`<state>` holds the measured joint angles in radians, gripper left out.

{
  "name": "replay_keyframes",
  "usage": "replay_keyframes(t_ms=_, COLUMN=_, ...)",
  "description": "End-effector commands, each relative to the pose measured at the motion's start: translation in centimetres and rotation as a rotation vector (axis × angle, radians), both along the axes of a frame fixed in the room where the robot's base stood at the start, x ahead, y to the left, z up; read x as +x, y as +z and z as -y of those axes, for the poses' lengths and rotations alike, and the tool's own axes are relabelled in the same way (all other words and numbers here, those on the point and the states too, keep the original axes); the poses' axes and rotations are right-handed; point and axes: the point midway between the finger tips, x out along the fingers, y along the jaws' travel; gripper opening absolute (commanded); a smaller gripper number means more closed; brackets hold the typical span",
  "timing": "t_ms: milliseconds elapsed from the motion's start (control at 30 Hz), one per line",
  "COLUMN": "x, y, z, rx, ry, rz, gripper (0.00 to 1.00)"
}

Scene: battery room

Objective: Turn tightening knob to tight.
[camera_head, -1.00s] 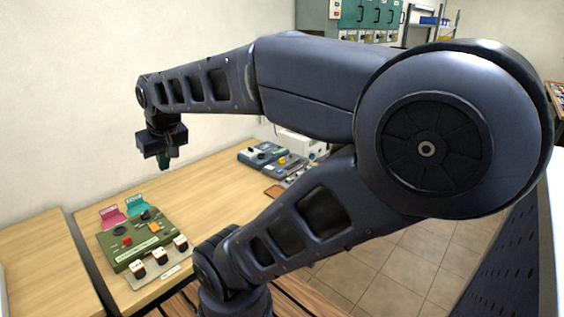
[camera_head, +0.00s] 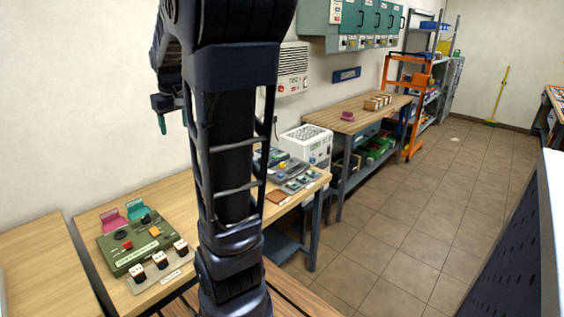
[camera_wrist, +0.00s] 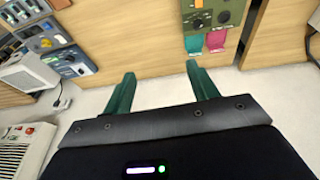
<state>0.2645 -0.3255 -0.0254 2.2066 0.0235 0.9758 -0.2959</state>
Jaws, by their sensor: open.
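A green control panel (camera_head: 125,266) lies on the wooden bench in the head view. It carries black round controls (camera_head: 120,235), a red button (camera_head: 127,245) and an orange one (camera_head: 154,231). Part of it shows upside down at the top of the wrist view, with a black knob (camera_wrist: 198,22). I cannot read which control is the tightening knob or its setting. My gripper (camera_wrist: 160,84) is open and empty, its green fingers apart. In the head view it hangs above the bench, behind and clear of the panel, partly hidden by my arm.
Pink (camera_head: 112,219) and teal (camera_head: 135,206) tags stand behind the panel. A second workbench (camera_head: 352,117) stands beyond. The tiled floor at right is clear.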

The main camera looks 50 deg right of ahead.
Motion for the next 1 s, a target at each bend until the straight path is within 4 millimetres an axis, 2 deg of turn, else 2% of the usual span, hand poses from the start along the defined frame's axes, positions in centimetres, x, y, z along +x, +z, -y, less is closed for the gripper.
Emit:
replay_keyframes(t_ms=33, x=1.2, y=-0.1, z=1.4, rx=0.000, ry=-0.007, rz=-0.012, gripper=0.59)
replay_keyframes(t_ms=200, x=4.7, y=-0.6, z=6.1, rx=-0.006, ry=-0.009, rz=-0.042, gripper=0.59)
replay_keyframes(t_ms=367, x=7.6, y=-1.6, z=11.0, rx=-0.008, ry=-0.013, rz=-0.071, gripper=0.59)
replay_keyframes(t_ms=500, x=9.7, y=-2.9, z=15.6, rx=-0.008, ry=-0.015, rz=-0.095, gripper=0.59)
replay_keyframes(t_ms=733, x=12.3, y=-5.8, z=23.8, rx=-0.006, ry=-0.018, rz=-0.134, gripper=0.59)
replay_keyframes(t_ms=1000, x=13.6, y=-10.6, z=33.9, rx=0.003, ry=-0.017, rz=-0.180, gripper=0.59)
